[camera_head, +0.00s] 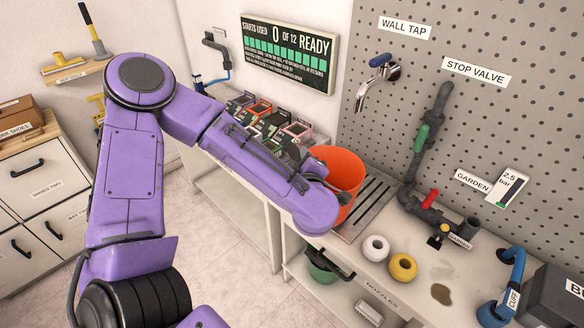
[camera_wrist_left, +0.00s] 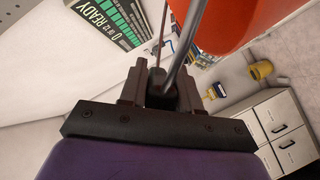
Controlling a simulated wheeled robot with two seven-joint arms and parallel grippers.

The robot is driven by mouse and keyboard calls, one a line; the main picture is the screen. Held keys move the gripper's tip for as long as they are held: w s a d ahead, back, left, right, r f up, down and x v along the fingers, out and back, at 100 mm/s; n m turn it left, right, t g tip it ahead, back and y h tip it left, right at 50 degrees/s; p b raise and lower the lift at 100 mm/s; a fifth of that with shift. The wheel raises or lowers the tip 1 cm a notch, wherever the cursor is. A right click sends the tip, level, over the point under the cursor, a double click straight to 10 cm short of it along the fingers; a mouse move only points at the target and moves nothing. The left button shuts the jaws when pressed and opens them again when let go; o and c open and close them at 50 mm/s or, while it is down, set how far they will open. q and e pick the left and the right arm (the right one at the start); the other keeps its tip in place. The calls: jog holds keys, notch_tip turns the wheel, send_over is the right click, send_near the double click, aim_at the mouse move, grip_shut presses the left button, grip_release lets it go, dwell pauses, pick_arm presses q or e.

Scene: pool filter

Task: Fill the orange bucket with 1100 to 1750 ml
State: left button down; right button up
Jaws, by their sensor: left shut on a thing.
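The orange bucket (camera_head: 348,168) is at the drain grate (camera_head: 372,207) on the counter, partly hidden by my left arm; I cannot tell whether it rests there. The chrome wall tap (camera_head: 372,85) with a blue lever is above and a little right of it; no water shows from its spout. In the left wrist view my left gripper (camera_wrist_left: 161,88) is shut on a thin grey rod, seemingly the bucket handle (camera_wrist_left: 186,42), with the orange bucket (camera_wrist_left: 235,22) close beyond it. The bucket's inside and water level are hidden. My right gripper is out of view.
Small boxed items (camera_head: 262,108) stand left. A dark green bucket (camera_head: 322,265) is below the counter.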

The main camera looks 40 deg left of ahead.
pick_arm(q)
jog(key=w+f+b, duration=0.1)
jog(key=w+b, duration=0.1)
jog(key=w, duration=0.5)
jog(key=shift+w+d+f, duration=0.2)
jog(key=shift+w+d, duration=0.05)
jog(key=shift+d, duration=0.05)
jog(key=shift+f, duration=0.45)
jog(key=c, duration=0.7)
grip_release()
jog(key=shift+s, duration=0.1)
